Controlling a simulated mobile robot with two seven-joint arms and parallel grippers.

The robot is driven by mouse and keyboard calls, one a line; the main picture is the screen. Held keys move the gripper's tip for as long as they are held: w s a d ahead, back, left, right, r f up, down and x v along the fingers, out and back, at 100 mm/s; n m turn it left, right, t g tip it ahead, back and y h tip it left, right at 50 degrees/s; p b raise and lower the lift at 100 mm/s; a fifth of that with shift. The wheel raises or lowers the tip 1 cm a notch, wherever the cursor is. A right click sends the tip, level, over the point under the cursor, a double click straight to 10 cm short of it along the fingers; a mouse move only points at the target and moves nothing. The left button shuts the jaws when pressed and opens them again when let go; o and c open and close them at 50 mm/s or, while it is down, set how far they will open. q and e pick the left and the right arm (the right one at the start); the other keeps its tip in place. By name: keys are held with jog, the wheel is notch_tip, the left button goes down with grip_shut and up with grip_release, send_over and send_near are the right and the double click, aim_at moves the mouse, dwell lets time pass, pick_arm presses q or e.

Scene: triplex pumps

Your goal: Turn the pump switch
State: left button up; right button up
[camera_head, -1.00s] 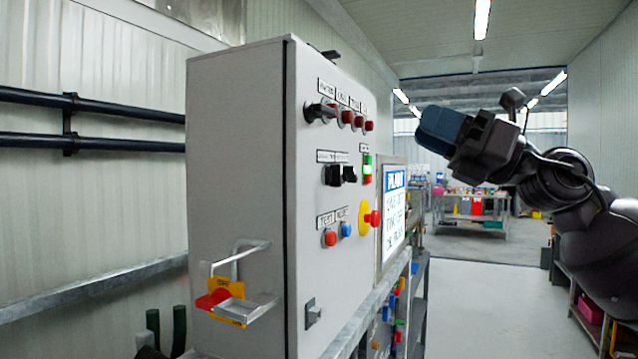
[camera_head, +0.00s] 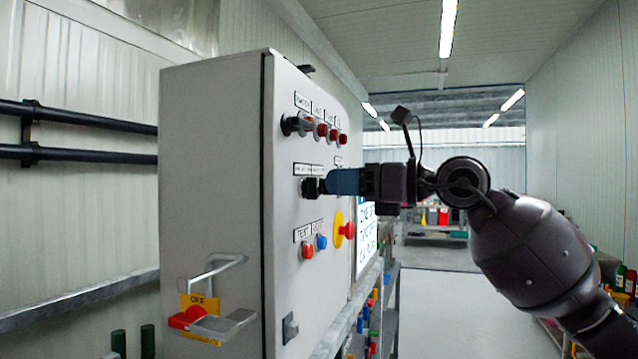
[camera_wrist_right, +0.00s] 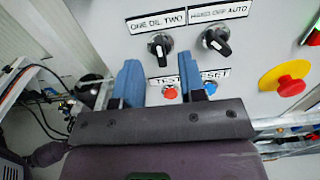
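The grey control box (camera_head: 210,170) carries two black rotary switches side by side. In the right wrist view one switch (camera_wrist_right: 160,47) is under a label that seems to read "ONE OIL TWO". The other switch (camera_wrist_right: 215,40) is under "HAND OFF AUTO". In the head view the nearer switch (camera_head: 311,188) shows just left of the blue fingertips; the farther one is hidden behind my gripper. My right gripper (camera_wrist_right: 160,68) is open, its blue fingers apart and empty, pointing at the panel near the first switch; contact is unclear. It also shows in the head view (camera_head: 330,183). My left gripper is not seen.
A red test button (camera_head: 307,251), a blue reset button (camera_head: 321,243) and a red emergency button (camera_head: 348,230) on yellow sit below. Several indicator lamps (camera_head: 322,129) are above. A red-handled OFF switch (camera_head: 187,318) with a metal guard projects from the box's side.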

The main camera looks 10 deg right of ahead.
aim_at(312, 188)
jog(key=x, duration=0.4)
jog(key=shift+a, duration=0.1)
grip_shut()
